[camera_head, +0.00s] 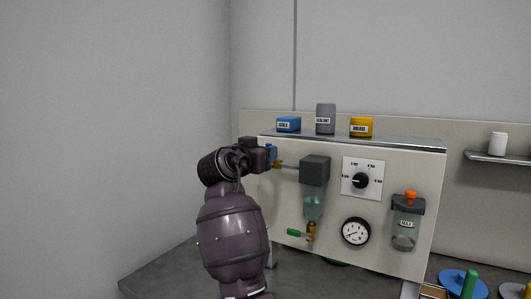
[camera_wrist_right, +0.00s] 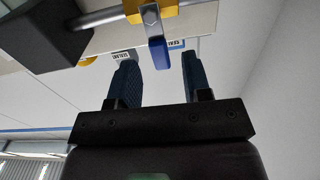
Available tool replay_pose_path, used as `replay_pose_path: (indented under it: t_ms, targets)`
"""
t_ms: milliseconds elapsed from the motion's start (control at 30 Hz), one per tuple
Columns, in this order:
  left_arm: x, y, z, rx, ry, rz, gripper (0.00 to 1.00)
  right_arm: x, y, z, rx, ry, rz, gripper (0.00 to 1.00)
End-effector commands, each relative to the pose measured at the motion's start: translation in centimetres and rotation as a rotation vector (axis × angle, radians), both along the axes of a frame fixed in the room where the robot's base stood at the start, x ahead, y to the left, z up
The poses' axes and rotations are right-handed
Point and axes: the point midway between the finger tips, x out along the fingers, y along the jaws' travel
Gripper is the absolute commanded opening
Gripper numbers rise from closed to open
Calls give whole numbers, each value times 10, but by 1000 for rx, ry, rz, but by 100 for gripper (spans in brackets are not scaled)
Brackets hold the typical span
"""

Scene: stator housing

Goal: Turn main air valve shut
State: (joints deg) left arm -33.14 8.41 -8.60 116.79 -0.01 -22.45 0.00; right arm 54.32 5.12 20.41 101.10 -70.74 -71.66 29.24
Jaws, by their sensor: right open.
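A blue valve handle (camera_head: 270,151) sits on a brass valve body (camera_head: 278,164) on the pipe at the panel's upper left. In the right wrist view, the blue handle (camera_wrist_right: 158,52) hangs from the yellow valve body (camera_wrist_right: 150,11) on a grey pipe. My right gripper (camera_wrist_right: 157,62) is open, and the handle's tip lies between its two fingertips with room on both sides. In the head view, my right gripper (camera_head: 258,156) covers part of the valve. No label naming the valve is visible. My left gripper is out of view.
The panel (camera_head: 330,228) carries a dark filter block (camera_head: 315,170), a green-handled valve (camera_head: 299,233), a selector dial (camera_head: 361,180), a gauge (camera_head: 356,232) and a lubricator (camera_head: 405,225). Blue, grey and yellow containers (camera_head: 361,127) stand on top.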

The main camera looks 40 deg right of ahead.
Motion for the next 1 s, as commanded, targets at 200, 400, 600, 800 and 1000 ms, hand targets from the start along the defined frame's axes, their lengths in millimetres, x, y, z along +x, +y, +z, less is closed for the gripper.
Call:
replay_pose_path:
  t_ms: [200,400,600,800,1000]
  targets:
    - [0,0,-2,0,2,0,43,-15,38,-1,3,0,3,45]
    - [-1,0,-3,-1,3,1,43,-27,67,-1,3,0,2,45]
    - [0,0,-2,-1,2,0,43,-34,81,-1,3,1,0,45]
    - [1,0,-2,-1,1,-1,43,-35,84,-1,2,1,0,45]
    - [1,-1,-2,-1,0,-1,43,-35,84,-1,2,1,0,45]
